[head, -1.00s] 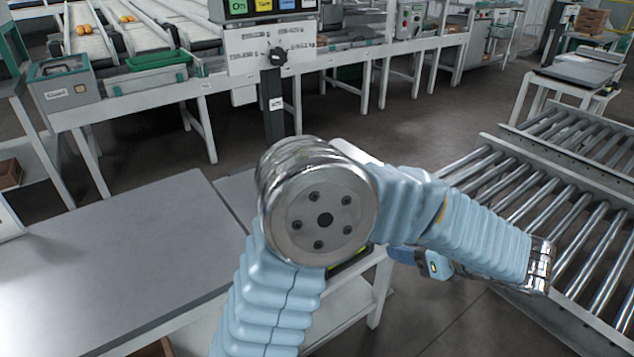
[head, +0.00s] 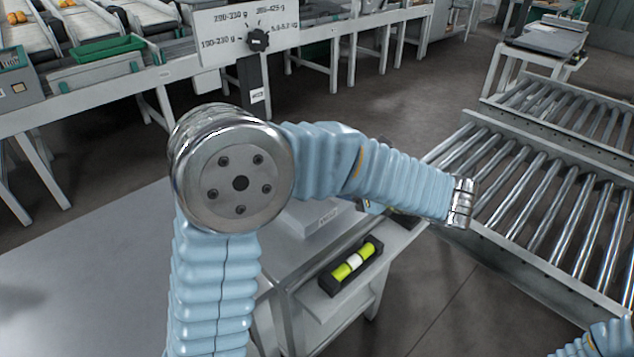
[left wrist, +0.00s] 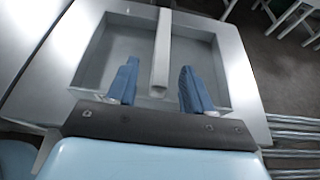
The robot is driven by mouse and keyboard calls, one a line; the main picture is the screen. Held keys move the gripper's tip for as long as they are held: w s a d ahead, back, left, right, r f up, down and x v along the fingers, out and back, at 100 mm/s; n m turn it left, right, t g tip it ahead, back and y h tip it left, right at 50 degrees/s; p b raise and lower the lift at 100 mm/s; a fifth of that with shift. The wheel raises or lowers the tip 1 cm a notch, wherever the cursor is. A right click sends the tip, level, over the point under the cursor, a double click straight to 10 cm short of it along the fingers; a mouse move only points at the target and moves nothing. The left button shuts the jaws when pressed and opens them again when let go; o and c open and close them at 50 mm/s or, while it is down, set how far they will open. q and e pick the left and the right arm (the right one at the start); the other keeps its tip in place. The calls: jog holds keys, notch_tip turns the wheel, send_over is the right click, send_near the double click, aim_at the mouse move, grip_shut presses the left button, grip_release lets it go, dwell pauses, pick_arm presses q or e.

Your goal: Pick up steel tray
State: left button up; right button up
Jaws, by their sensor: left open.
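In the left wrist view, the steel tray (left wrist: 232,72) is a shallow grey box with a flat rim and a narrow pale bar (left wrist: 163,40) running across its middle. My left gripper (left wrist: 157,82) is open, its two blue fingers on either side of the bar's near end. The fingers appear apart from the bar; I cannot tell how deep they reach. My right gripper is out of view.
A grey worktop (head: 90,270) lies at left. A black holder with yellow-green cylinders (head: 352,262) sits on a lower shelf. A roller conveyor (head: 530,190) stands at right, with open floor (head: 440,300) before it. A sorting line with a dial panel (head: 250,38) runs behind.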

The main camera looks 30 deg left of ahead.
pick_arm(q)
jog(key=x, duration=0.6)
jog(key=shift+w+f, duration=0.1)
jog(key=shift+f, duration=0.15)
grip_shut()
